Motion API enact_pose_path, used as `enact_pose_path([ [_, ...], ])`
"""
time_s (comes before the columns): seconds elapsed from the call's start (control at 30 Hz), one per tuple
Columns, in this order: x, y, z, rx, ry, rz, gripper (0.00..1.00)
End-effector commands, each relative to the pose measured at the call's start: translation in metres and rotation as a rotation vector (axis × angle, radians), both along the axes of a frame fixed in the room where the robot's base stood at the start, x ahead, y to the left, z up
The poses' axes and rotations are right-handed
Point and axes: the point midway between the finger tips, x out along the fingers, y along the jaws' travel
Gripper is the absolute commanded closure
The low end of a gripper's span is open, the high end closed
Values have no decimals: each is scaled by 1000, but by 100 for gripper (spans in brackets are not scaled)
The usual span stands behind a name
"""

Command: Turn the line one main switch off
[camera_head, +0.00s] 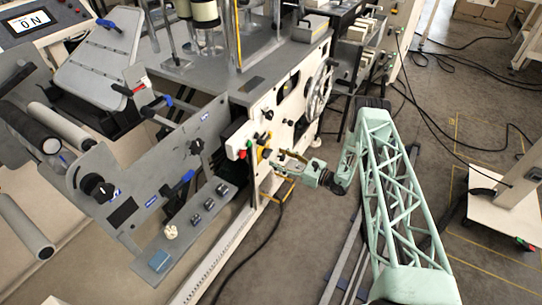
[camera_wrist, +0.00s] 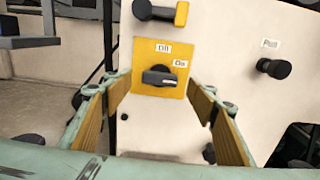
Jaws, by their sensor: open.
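The main switch (camera_wrist: 158,77) is a black rotary knob on a yellow plate (camera_wrist: 145,53) with labels "Off" above and "On" at the upper right. Its handle lies roughly horizontal, with its right end just below "On". In the head view, a yellow patch on the machine's pale side panel (camera_head: 264,154) appears to be the plate. My gripper (camera_wrist: 159,97) is open, its two yellow-padded fingers on the left and right of the knob. Nothing is between the pads but the view of the switch. In the head view my gripper (camera_head: 287,162) faces the panel.
A black knob labelled "Pull" (camera_wrist: 273,68) is right of the switch, and a black handle (camera_wrist: 160,12) is above. In the head view a handwheel (camera_head: 320,88) stands above my gripper. A red and green button box (camera_head: 240,150) is to the left. A display (camera_head: 30,24) reads "ON".

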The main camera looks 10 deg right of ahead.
Motion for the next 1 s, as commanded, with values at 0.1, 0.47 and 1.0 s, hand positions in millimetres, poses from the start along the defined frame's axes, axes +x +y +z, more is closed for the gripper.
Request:
enact_pose_path([
  [0.1, 10, 11, -1, -1, -1, 1, 48],
  [0.47, 29, 32, 0, 0, 0, 0, 48],
  [1.0, 32, 34, 0, 0, 0, 0, 60],
])
